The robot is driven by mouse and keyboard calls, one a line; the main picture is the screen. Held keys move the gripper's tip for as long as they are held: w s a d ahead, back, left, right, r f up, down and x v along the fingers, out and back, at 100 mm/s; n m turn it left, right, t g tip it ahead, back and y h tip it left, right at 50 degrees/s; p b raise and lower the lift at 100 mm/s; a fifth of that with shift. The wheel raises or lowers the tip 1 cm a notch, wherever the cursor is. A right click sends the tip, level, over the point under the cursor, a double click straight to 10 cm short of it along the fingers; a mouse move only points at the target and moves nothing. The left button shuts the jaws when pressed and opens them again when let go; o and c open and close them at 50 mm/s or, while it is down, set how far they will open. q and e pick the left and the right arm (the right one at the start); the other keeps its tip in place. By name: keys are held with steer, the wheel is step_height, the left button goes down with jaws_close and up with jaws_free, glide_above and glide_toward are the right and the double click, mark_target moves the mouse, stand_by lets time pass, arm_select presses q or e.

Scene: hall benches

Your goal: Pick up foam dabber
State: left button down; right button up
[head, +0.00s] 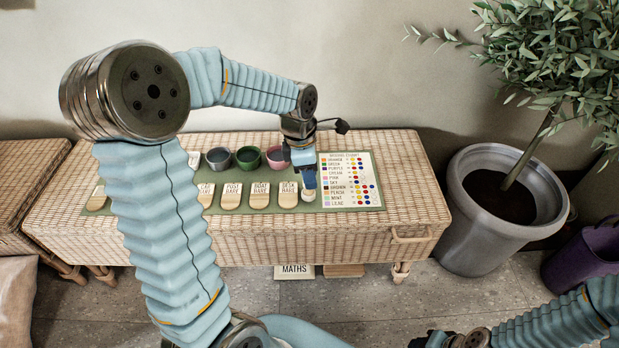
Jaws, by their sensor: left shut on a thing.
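My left gripper (308,183) points down over the right part of the green mat (232,143) on the wicker bench, beside the colour chart. It is shut on the foam dabber (308,195), a small pale piece that shows just below the fingertips. The fingers hide much of the dabber, and I cannot tell whether it still touches the mat. My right gripper (425,341) is only partly in view at the bottom edge, dark and low. Its jaws cannot be made out.
The colour chart (350,182) lies on the right. A potted tree (464,250) stands right of the wicker bench (330,240). A purple bin (590,260) is beyond it.

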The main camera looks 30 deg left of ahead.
arm_select(q)
steer(key=s+r, duration=1.1)
steer(key=s, duration=0.3)
steer(key=shift+d+r+p, duration=0.2)
steer(key=shift+r+p, duration=0.1)
steer(key=shift+p, duration=0.1)
